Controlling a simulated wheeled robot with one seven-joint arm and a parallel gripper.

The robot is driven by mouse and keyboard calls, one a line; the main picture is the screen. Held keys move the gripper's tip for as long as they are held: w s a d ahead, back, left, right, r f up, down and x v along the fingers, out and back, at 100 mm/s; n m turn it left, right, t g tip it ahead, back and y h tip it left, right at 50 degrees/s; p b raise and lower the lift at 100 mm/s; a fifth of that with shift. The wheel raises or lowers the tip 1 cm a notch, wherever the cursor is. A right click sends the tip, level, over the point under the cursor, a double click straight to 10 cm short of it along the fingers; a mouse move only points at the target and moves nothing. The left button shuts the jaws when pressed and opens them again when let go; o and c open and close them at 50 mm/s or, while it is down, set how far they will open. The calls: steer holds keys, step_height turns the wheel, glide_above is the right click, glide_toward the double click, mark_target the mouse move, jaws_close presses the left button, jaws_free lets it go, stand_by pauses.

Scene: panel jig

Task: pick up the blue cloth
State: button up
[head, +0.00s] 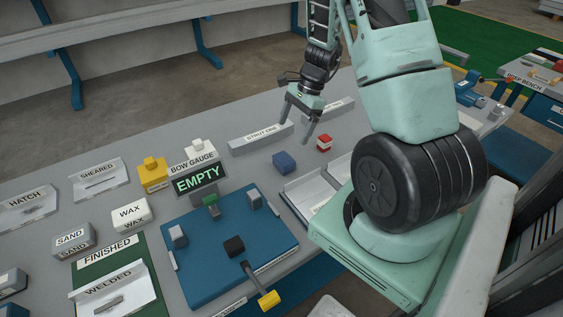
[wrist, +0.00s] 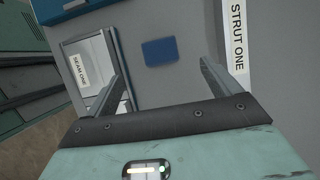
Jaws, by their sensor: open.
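The blue cloth (head: 284,162) is a small, folded-looking blue block on the grey bench top, between the STRUT ONE holder and the white trays. In the wrist view the blue cloth (wrist: 160,51) shows as a flat blue rectangle, whole and unhidden. My gripper (head: 295,130) is open and empty, pointing down above the bench near the cloth. In the wrist view the cloth appears between the two spread fingers, apart from both.
A red and white block (head: 324,143) stands right of the cloth. The STRUT ONE holder (head: 261,137) lies behind it. A SEAM ONE tray (wrist: 84,68) is left of the fingers. The blue jig plate (head: 222,268) with the EMPTY sign (head: 201,179) is to the left.

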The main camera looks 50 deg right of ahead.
mark_target(285, 157)
steer(key=x, duration=0.6)
steer(key=shift+f, duration=0.25)
steer(key=shift+s+d+p+x, duration=0.15)
steer(key=shift+p+x, duration=0.25)
steer(key=shift+x, duration=0.95)
steer(key=shift+s+d+p+x, duration=0.15)
steer(key=shift+p+x, duration=0.25)
steer(key=shift+x, duration=0.95)
steer(key=shift+f, duration=0.15)
steer(key=c, duration=1.1)
steer(key=shift+w+d, duration=0.1)
steer(key=shift+c, duration=0.2)
step_height(285, 157, up, 10)
steer(key=shift+r+b, duration=0.1)
steer(key=shift+b, duration=0.25)
steer(key=shift+o, duration=0.9)
